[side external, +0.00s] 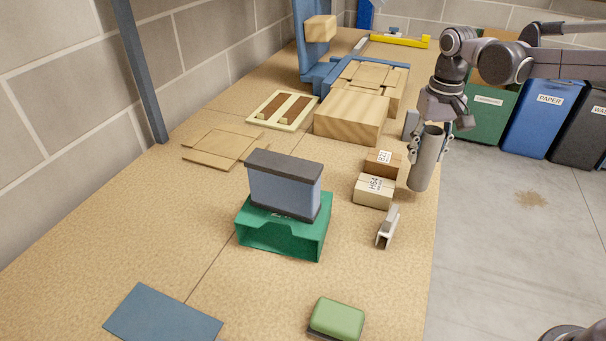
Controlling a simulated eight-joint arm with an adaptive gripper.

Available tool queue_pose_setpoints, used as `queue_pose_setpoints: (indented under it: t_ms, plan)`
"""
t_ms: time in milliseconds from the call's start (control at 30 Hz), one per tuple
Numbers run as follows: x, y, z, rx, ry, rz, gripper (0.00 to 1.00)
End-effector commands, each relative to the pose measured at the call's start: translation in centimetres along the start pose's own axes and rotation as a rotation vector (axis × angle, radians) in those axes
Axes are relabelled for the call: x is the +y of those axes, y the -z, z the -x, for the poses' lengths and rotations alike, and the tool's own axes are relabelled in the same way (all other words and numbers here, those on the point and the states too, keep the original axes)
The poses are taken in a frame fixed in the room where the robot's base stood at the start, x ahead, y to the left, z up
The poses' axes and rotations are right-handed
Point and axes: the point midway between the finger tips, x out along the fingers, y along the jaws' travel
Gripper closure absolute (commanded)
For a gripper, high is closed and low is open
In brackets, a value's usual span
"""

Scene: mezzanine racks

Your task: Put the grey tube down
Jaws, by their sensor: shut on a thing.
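The grey tube (425,165) is a plain cylinder, nearly upright with a slight tilt, near the right edge of the wooden worktop (384,290). My gripper (428,143) is shut on the tube's upper part, with its fingers on either side. The tube's lower end shows just right of two small cardboard boxes. I cannot tell whether its bottom touches the worktop or hangs above it.
Boxes marked H64 (374,190) and B21 (383,163) stand left of the tube. A small metal bracket (388,227) lies in front. A green bin (284,238) holds a blue-grey case (285,185). The front right worktop is mostly clear.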

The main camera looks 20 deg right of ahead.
Motion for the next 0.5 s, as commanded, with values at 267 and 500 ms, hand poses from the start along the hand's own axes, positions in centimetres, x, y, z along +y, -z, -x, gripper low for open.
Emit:
queue_pose_setpoints:
  t_ms: [267,500]
  plan:
    - [0.0,0.0,1.4,0.0,0.0,0.0,0.86]
    - [0.0,0.0,7.5,0.0,0.0,-0.001,0.86]
